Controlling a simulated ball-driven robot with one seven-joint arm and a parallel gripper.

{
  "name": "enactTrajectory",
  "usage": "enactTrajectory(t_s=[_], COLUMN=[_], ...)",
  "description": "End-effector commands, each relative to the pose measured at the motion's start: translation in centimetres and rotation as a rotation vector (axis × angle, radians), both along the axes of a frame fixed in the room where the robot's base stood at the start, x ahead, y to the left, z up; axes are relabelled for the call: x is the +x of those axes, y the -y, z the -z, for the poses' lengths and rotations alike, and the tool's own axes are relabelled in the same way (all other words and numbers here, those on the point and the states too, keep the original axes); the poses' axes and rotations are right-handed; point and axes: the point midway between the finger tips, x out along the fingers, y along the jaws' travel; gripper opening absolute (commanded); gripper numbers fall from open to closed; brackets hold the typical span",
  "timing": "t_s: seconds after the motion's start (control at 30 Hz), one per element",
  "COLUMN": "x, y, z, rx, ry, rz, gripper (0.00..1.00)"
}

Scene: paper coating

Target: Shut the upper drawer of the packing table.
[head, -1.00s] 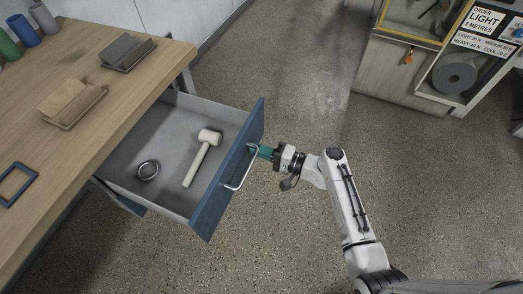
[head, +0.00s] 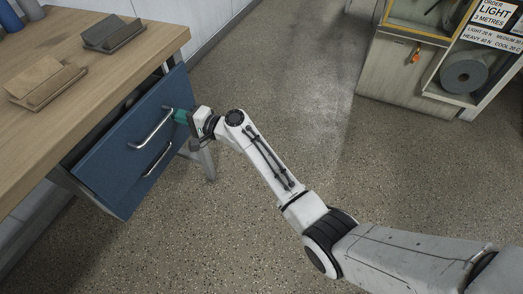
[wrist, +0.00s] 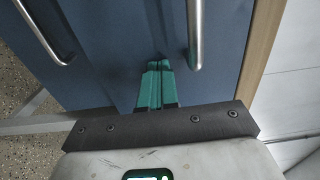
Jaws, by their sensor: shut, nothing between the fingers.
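The upper drawer's blue front (head: 112,150) stands close under the edge of the packing table (head: 60,100). A narrow dark gap shows between its top edge and the tabletop, and the drawer's inside is almost wholly hidden. Its metal handle (head: 150,128) also shows in the wrist view (wrist: 195,35). My gripper (head: 178,116) is at the far end of this handle. In the wrist view its green fingers (wrist: 155,72) are shut together and empty, with the tips at the blue front beside the handle. I cannot tell whether they touch it.
A second handle (head: 158,160) sits below on the lower blue front. Holders (head: 48,80) and (head: 112,34) stand on the tabletop. A table leg (head: 203,160) is close to my wrist. Open floor (head: 290,120) lies to the right, with a cabinet (head: 410,75) at the back.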

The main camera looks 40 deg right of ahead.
Motion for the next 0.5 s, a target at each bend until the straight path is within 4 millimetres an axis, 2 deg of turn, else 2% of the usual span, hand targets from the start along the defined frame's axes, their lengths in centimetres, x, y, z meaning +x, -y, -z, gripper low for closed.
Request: enactTrajectory(t_s=[0.03, 0.2, 0.5], x=[1.1, 3.9, 6.5], y=[-0.8, -2.4, -3.7], z=[0.6, 0.5, 0.1], rx=[0.001, 0.000, 0.001], ry=[0.003, 0.002, 0.001], rz=[-0.003, -0.002, 0.000], gripper=[0.00, 0.00, 0.00])
